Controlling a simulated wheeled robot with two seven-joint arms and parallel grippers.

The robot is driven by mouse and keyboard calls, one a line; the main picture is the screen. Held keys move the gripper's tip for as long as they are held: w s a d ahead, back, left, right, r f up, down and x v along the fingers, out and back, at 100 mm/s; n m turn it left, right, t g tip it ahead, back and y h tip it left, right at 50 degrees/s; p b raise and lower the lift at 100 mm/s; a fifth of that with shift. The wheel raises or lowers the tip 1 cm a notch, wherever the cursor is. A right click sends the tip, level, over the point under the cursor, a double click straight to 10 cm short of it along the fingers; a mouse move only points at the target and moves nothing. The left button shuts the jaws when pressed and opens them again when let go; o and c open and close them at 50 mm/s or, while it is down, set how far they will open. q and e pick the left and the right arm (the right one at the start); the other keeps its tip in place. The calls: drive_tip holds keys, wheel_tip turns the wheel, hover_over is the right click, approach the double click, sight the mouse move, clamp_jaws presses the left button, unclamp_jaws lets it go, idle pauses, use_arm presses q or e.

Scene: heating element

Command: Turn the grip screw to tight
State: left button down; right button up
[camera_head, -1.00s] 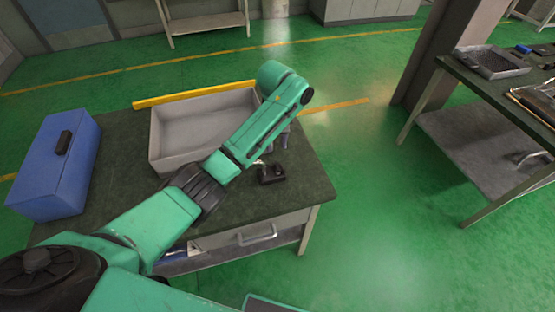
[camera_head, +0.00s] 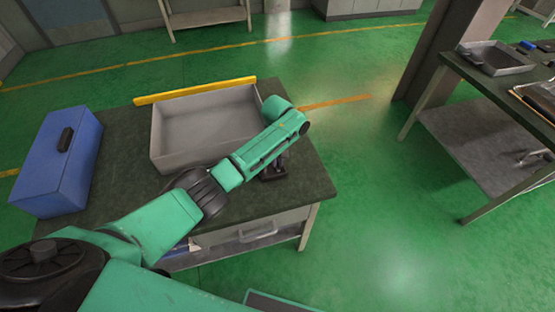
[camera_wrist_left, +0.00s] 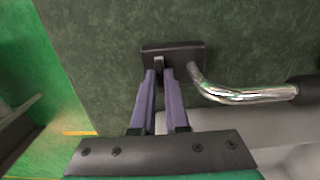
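A black block (camera_wrist_left: 182,50) lies on the dark green table top in the left wrist view, with a bent chrome tube (camera_wrist_left: 235,96) beside it on the right. A small pale upright piece, probably the grip screw (camera_wrist_left: 158,62), shows at the block's near left edge. My left gripper (camera_wrist_left: 159,74) has its two purple fingers close together, with the tips at this piece, one on each side. A narrow gap shows between them; contact is not clear. In the head view the block (camera_head: 273,172) is partly covered by my left arm, and the fingers are hidden. My right gripper is not in view.
A grey open tray (camera_head: 205,125) stands on the table (camera_head: 120,150) behind my left arm. A blue box (camera_head: 58,165) stands at the table's left, and a yellow bar (camera_head: 195,91) lies behind the tray. Another table (camera_head: 480,105) stands to the right across open floor.

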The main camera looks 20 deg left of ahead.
use_arm(q)
drive_tip(key=shift+m, duration=0.3)
drive_tip(key=shift+m+p, duration=0.55)
drive_tip(key=shift+m, duration=0.35)
drive_tip(key=m+p, duration=0.1)
drive_tip(key=m, duration=0.9)
drive_tip(key=shift+m+p, duration=0.35)
drive_tip(key=shift+m, duration=0.05)
drive_tip(key=m, duration=0.4)
drive_tip(key=shift+m, duration=0.4)
